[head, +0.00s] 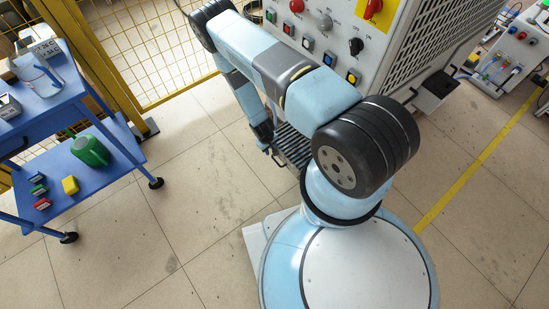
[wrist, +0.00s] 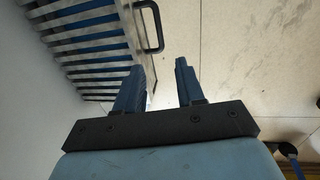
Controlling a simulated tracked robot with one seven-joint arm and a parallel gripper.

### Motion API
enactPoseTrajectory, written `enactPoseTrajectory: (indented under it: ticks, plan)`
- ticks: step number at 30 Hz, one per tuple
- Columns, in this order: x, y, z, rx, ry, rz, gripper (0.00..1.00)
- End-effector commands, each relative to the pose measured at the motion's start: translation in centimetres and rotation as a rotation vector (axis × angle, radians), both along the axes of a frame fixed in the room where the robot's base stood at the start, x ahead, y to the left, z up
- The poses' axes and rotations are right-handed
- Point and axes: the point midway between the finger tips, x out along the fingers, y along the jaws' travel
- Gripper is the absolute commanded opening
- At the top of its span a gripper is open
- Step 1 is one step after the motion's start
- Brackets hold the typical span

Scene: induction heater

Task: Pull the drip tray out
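The drip tray (wrist: 84,42) is a metal tray with a dark slatted grate, at the upper left of the wrist view. Its black bar handle (wrist: 158,28) sticks out from its right end. The handle lies beyond the fingertips in the picture; the gap in depth is hard to judge. In the head view the tray (head: 292,147) shows low on the heater cabinet, partly hidden by my arm. My gripper is close to its left end there, with the fingers hard to make out.
The heater cabinet (head: 340,40), with buttons and switches, stands behind my arm. A blue cart (head: 115,150) with a green can (head: 90,150) and small boxes stands at the left. A yellow mesh fence (head: 140,40) is behind. The tiled floor between cart and cabinet is clear.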

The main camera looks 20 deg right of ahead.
Motion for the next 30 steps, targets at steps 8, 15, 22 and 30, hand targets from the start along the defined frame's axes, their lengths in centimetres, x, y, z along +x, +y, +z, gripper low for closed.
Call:
enactPoseTrajectory:
  ticks: [8,15,22,30]
  plan:
    - [0.2,-0.8,-4.3,0.000,0.001,-0.001,0.38]
    - [0.4,-1.4,-8.0,0.000,0.001,-0.001,0.38]
    - [0.6,-1.9,-10.7,0.000,0.000,-0.001,0.38]
    - [0.7,-2.1,-11.9,0.000,0.000,-0.001,0.38]
